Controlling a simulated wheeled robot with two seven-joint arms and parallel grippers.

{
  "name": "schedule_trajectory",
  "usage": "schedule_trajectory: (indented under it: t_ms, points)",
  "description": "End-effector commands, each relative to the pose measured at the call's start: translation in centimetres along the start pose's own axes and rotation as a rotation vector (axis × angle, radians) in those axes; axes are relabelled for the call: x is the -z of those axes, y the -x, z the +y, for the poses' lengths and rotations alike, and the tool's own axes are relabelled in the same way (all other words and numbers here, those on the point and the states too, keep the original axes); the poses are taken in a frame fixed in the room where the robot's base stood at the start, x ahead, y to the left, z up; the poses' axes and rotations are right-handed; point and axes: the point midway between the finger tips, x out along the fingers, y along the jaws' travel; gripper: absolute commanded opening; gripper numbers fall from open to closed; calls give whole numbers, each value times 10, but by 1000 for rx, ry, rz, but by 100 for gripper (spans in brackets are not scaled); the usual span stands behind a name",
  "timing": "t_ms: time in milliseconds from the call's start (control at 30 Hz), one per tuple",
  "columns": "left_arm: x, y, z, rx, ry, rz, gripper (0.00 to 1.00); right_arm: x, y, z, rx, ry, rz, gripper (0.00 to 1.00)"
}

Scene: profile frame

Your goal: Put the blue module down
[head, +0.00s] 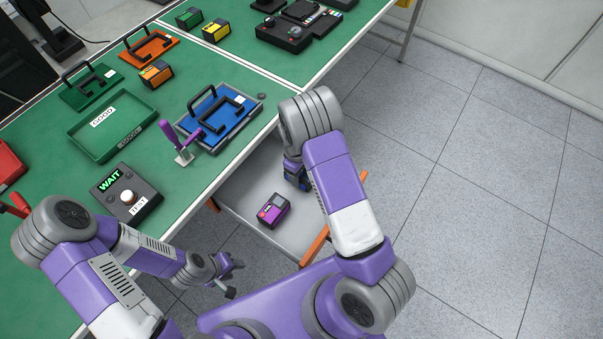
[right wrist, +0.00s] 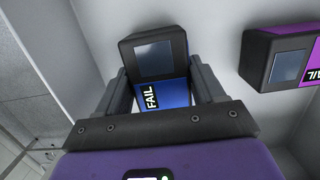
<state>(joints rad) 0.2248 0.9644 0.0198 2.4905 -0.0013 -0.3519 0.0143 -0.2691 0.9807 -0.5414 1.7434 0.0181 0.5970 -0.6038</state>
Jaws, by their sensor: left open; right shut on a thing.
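The blue module (right wrist: 176,92), with a dark screen and a FAIL label, sits between the fingers of my right gripper (right wrist: 160,88) in the right wrist view. In the head view the blue module (head: 303,182) is partly hidden by my right arm, over the pale grey bin (head: 238,197) beside the table. I cannot tell whether it touches the bin's floor. A purple module (head: 273,210) lies in the bin to its left; it also shows at right in the right wrist view (right wrist: 290,62). My left gripper (head: 228,274) is open and empty, low near my base.
The green table (head: 150,190) holds a blue tray (head: 243,128) with a black-handled frame, a purple-handled clamp (head: 184,146), a WAIT/TEST box (head: 127,195) and a green GOOD tray (head: 112,125). The bin has orange edges (head: 315,246). The floor at right is clear.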

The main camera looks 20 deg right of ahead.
Motion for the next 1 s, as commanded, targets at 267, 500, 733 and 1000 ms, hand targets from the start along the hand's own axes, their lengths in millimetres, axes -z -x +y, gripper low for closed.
schedule_trajectory:
  t_ms: [267,500,733,1000]
  points:
    - [0,-2,-1,0,0,0,43,0,-3,0,0,0,0,73]
    - [0,-2,-1,0,0,0,43,0,-2,0,0,0,-1,94]
    - [0,0,0,0,0,0,43,0,0,0,0,0,-1,94]
    - [0,10,4,0,0,0,43,1,46,0,-1,0,5,94]
